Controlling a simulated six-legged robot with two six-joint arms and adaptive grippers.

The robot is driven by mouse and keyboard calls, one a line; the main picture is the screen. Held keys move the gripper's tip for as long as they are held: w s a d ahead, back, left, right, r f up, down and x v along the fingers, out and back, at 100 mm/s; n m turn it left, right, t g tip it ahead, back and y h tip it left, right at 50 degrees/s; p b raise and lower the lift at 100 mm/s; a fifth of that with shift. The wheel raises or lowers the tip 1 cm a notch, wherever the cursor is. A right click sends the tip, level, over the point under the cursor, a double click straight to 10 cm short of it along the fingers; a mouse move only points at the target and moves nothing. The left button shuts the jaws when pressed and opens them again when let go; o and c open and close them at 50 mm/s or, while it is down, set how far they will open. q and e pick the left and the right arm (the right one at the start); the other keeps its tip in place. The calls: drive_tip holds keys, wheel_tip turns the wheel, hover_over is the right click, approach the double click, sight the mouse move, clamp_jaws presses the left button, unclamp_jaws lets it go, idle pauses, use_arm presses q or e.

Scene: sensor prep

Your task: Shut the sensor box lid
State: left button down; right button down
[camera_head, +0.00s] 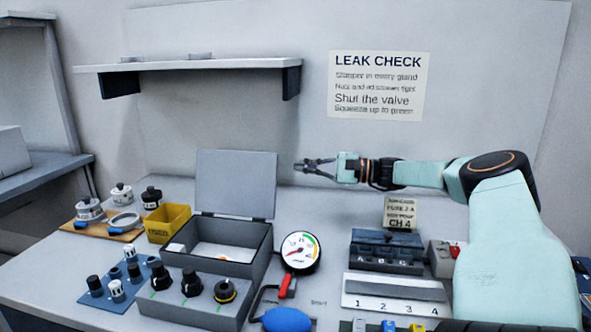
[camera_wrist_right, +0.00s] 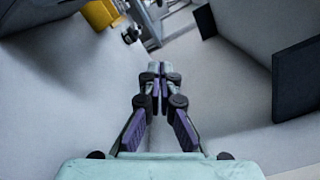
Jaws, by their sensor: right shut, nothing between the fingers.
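The grey sensor box (camera_head: 262,243) stands on the bench, left of the middle in the head view. Its lid (camera_head: 235,183) is raised and stands nearly upright at the back of the box. Some pale flat items lie inside the box. My right gripper (camera_head: 300,166) is just right of the raised lid, apart from it, high above the bench with its fingers pointing left. In the right wrist view the right gripper (camera_wrist_right: 160,72) shows its fingers together with nothing between them. My left gripper is not in view.
A yellow bin (camera_head: 168,224) stands left of the box. A grey block with black knobs (camera_head: 185,305) stands in front, and a pressure gauge (camera_head: 300,252) to the right. A shelf (camera_head: 190,65) hangs on the wall above. Bench behind the gauge is clear.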

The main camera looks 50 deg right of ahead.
sight(264, 161)
drive_tip(key=w+a, duration=0.2)
drive_tip(key=w+a+r+b, duration=0.1)
drive_tip(key=w+a, duration=0.1)
drive_tip(key=a, duration=0.1)
drive_tip(key=w+a+r+b, duration=0.1)
drive_tip(key=w+a, duration=0.1)
drive_tip(key=w, duration=0.1)
drive_tip(key=shift+a, duration=0.4)
drive_tip(key=shift+s+r, duration=0.1)
drive_tip(key=shift+b, duration=0.35)
